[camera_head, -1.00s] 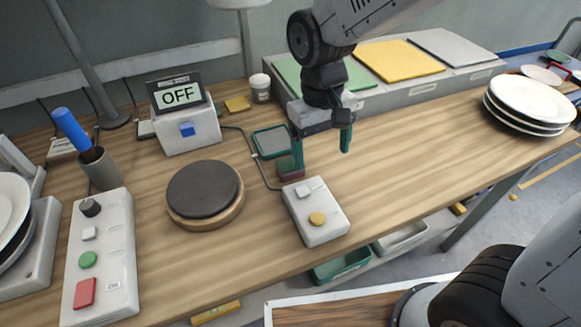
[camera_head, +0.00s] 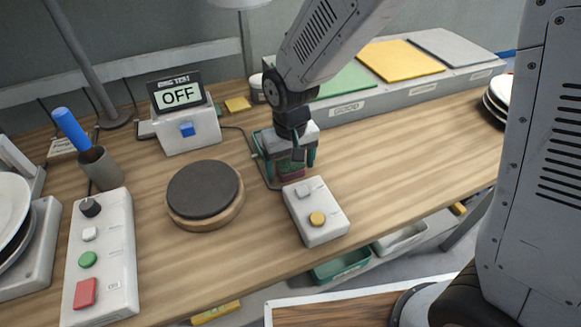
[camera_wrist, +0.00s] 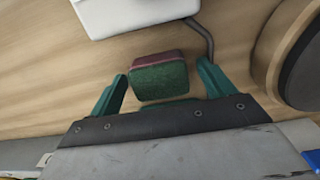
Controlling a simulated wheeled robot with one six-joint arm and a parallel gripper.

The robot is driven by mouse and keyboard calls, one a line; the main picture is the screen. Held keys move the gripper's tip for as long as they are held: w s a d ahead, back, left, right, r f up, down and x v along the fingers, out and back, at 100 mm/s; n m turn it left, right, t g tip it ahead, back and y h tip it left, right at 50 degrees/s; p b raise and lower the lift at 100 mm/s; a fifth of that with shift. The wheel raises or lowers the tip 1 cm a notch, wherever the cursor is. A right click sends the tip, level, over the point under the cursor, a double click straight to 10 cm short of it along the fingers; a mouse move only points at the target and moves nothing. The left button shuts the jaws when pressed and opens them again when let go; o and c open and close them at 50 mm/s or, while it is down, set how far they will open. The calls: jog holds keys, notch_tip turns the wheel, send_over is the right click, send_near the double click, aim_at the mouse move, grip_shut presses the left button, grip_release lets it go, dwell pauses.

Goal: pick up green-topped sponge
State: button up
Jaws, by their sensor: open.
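The green-topped sponge (camera_wrist: 158,80) lies on the wooden table, with a dark green top and a dark pinkish-red side. In the wrist view it sits between the two green fingers of my gripper (camera_wrist: 159,88), with a gap at each side. In the head view my gripper (camera_head: 291,165) is low over the sponge (camera_head: 291,174), whose reddish side shows between the fingers. My gripper is open. The upper part of the sponge is partly hidden by the gripper in the head view.
A white box with a yellow button (camera_head: 316,212) stands close in front of the sponge. A round dark pad on a wooden base (camera_head: 204,190) is to the left.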

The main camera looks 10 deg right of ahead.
aim_at(290, 164)
jog(key=c, duration=1.1)
notch_tip(290, 164, up, 10)
jog(key=o, duration=0.4)
jog(key=shift+c, duration=1.4)
